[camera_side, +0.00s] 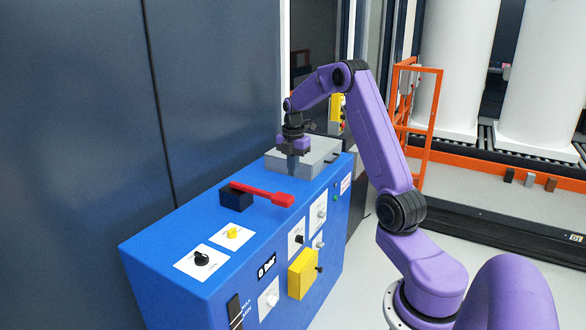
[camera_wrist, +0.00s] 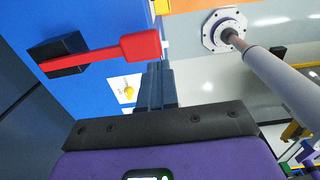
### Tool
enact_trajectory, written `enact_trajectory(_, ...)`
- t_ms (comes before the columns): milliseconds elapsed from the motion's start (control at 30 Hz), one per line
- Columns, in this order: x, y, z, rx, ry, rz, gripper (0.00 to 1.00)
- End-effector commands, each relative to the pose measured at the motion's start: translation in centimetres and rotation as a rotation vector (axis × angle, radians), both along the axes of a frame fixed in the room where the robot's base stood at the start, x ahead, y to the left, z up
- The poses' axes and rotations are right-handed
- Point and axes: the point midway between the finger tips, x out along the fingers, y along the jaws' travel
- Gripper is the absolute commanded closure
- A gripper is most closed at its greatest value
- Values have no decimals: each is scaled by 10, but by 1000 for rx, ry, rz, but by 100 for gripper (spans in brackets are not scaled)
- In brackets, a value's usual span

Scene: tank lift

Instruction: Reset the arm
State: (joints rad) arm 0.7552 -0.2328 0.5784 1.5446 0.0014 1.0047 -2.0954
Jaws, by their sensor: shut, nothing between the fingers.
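My purple arm reaches over the blue control cabinet (camera_side: 185,248). My gripper (camera_side: 292,172) points down near the grey box (camera_side: 318,153) on the cabinet's far end, and overlaps it in the side view. I cannot tell whether it touches the cabinet. In the wrist view my gripper (camera_wrist: 156,68) has its two dark fingers together, with nothing visible between them. The fingertips appear just beside the red lever handle (camera_wrist: 141,45), apart from it as far as I can tell.
The red lever (camera_side: 262,193) sits on a black base (camera_side: 236,198) on the cabinet top. A yellow knob (camera_side: 233,232) and a black knob (camera_side: 201,259) are nearer. A yellow box (camera_side: 301,273) juts from the front. An orange frame (camera_side: 432,110) stands behind my arm.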

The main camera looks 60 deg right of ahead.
Motion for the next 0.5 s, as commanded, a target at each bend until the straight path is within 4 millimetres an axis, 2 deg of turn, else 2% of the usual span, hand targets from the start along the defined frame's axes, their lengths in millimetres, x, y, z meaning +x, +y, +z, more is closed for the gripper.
enact_trajectory(400,0,0,0,0,0,0,100)
enact_trajectory(500,2,10,2,0,-1,-2,100)
